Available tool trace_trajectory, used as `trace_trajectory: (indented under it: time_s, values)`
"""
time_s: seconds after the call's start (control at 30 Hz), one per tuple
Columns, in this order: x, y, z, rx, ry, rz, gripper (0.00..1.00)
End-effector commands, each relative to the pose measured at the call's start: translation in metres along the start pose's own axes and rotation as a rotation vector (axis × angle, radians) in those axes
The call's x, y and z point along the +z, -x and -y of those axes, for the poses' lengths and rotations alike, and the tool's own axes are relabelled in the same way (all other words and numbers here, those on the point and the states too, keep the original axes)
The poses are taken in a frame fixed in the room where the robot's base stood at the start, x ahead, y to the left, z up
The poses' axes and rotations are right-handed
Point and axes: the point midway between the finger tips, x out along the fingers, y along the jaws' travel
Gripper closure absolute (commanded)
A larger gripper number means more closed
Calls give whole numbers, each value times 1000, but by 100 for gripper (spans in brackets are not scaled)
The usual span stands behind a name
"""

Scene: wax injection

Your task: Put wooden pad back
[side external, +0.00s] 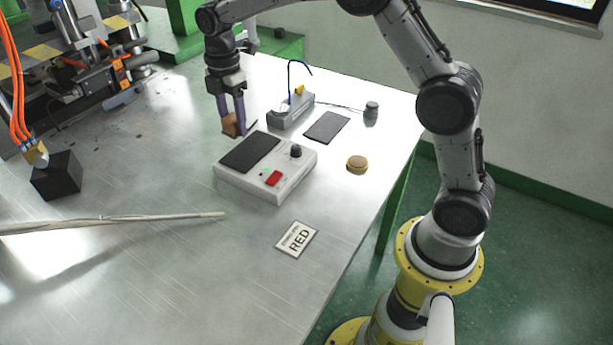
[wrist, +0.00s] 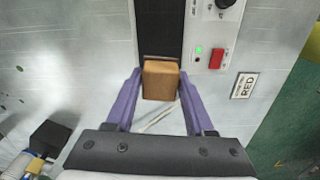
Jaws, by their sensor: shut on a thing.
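The wooden pad (side external: 230,125), a brown block, is between the purple fingers of my gripper (side external: 236,124). It is just beyond the far left edge of the white control box (side external: 230,184). I cannot tell whether the pad touches the table or hangs just above it. In the wrist view, the pad (wrist: 160,82) sits between both fingers of my gripper (wrist: 159,76), in front of the dark plate (wrist: 159,28) on the box. My gripper is shut on the pad.
A grey device (side external: 290,112) with a blue wire stands behind the box. A dark flat pad (side external: 327,127), a small cylinder (side external: 371,110) and a round tan disc (side external: 357,164) lie to the right. A RED card (side external: 296,239), rods (side external: 120,222) and a black block (side external: 57,177) are nearer.

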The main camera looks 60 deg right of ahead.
Motion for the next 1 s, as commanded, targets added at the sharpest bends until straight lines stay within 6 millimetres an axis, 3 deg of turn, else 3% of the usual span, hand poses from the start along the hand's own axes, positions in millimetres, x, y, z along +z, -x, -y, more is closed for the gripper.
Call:
trace_trajectory:
  time_s: [0.13,0.27,0.7,1.0]
  values:
    - [2,-15,22,-5,36,0,100]
    - [9,-14,57,-1,73,0,100]
    - [43,11,213,2,145,0,100]
    - [56,10,315,2,148,1,100]
